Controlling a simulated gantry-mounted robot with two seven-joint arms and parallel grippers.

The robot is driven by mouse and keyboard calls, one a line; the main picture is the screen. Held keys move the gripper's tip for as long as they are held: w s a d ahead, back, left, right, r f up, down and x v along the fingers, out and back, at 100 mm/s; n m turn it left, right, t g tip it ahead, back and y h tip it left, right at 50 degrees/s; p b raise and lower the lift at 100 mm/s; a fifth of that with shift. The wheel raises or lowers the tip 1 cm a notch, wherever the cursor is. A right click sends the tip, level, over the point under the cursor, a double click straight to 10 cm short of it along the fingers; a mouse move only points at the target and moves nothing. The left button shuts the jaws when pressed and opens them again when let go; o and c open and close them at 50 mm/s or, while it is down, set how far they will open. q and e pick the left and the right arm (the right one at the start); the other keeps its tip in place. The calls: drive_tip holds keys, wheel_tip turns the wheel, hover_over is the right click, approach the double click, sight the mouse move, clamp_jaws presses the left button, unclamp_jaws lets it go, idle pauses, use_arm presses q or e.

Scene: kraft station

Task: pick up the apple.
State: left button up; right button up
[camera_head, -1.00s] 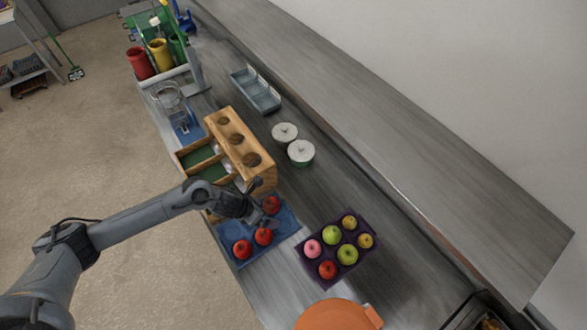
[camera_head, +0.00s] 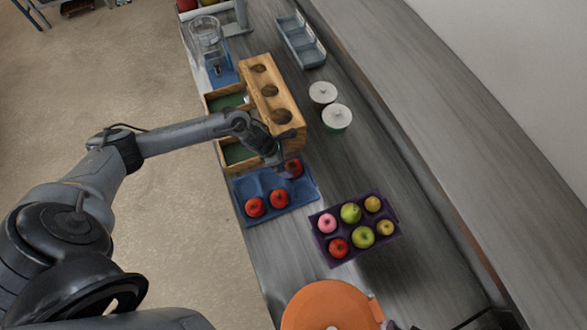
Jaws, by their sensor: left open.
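Three red apples lie in the blue tray (camera_head: 300,202): one at the front left (camera_head: 255,207), one in the front middle (camera_head: 279,198), and one at the back right (camera_head: 294,168). My left gripper (camera_head: 282,165) is open over the back of the blue tray, right beside the back right apple and partly over it. I cannot tell whether it touches that apple. A purple tray (camera_head: 335,261) to the right holds a red apple (camera_head: 338,247), a pink one (camera_head: 327,223), green fruit (camera_head: 351,213) and yellow fruit (camera_head: 373,204). My right gripper does not show clearly.
A wooden rack with round holes (camera_head: 272,103) stands just behind the blue tray. Two white-lidded pots (camera_head: 337,117) and a grey bin (camera_head: 300,42) are farther back. An orange round item (camera_head: 330,306) is at the front. Counter between the purple tray and the wall is clear.

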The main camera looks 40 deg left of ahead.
sight(291, 165)
use_arm(q)
drive_tip(key=shift+b+x, duration=2.15)
drive_tip(key=shift+x, duration=1)
drive_tip(key=shift+c, duration=0.3)
drive_tip(key=shift+r, duration=0.1)
drive_tip(key=c, duration=1.2)
drive_tip(key=shift+o, duration=0.2)
drive_tip(key=shift+r, duration=0.1)
wheel_tip(291, 165, up, 4)
drive_tip(key=p, duration=0.3)
drive_tip(key=shift+w+r, duration=0.1)
drive_tip(key=shift+r, duration=0.15)
drive_tip(key=s+d+r+p, duration=0.1)
drive_tip(key=d+r+p, duration=0.3)
drive_tip(key=d, duration=0.7)
drive_tip(key=shift+d+r, duration=0.35)
drive_tip(key=shift+r, duration=0.8)
